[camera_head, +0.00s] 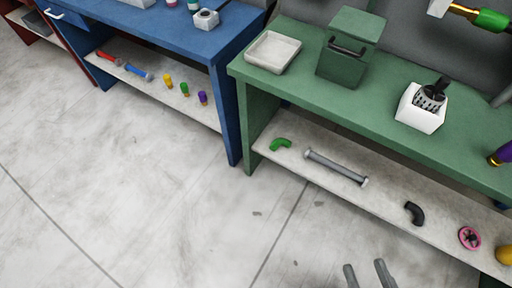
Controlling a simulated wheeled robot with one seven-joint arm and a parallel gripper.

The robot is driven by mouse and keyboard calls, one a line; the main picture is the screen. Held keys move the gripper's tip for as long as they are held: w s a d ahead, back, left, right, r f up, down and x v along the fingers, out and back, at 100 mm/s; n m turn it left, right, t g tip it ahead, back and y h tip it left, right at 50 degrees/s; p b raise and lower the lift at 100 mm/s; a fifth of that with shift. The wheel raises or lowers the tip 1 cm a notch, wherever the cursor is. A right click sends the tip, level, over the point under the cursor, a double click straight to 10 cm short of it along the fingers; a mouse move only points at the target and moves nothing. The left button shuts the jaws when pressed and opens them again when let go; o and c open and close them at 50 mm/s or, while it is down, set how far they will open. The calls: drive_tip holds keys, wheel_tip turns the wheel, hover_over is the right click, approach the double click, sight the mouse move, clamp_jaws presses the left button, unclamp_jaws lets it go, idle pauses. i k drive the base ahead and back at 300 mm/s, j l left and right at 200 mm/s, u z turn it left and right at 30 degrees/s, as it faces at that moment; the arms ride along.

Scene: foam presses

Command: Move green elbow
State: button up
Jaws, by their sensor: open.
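The green elbow (280,144) is a short bent pipe piece. It lies on the pale lower shelf of the green bench, near the shelf's left end. My gripper (365,270) shows at the bottom edge of the head view, right of centre, as two grey fingers held apart with nothing between them. It is over the floor side of the bench, well below and right of the green elbow in the picture. The rest of my gripper is cut off by the frame.
On the same lower shelf (245,160) lie a grey pipe (336,167), a black elbow (415,213) and a pink valve wheel (469,238). The green bench top (300,90) overhangs the shelf. A blue bench (215,45) stands left. The floor (150,210) in front is clear.

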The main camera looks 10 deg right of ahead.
sight(286, 143)
drive_tip(key=i+j, duration=0.35)
drive_tip(key=i+j+z, duration=0.1)
drive_tip(key=i+j, duration=0.25)
drive_tip(key=j, duration=0.15)
drive_tip(key=i+j, duration=0.35)
drive_tip(key=j, duration=0.15)
drive_tip(key=i+j+z, duration=0.1)
drive_tip(key=i+j, duration=0.4)
drive_tip(key=i, duration=0.2)
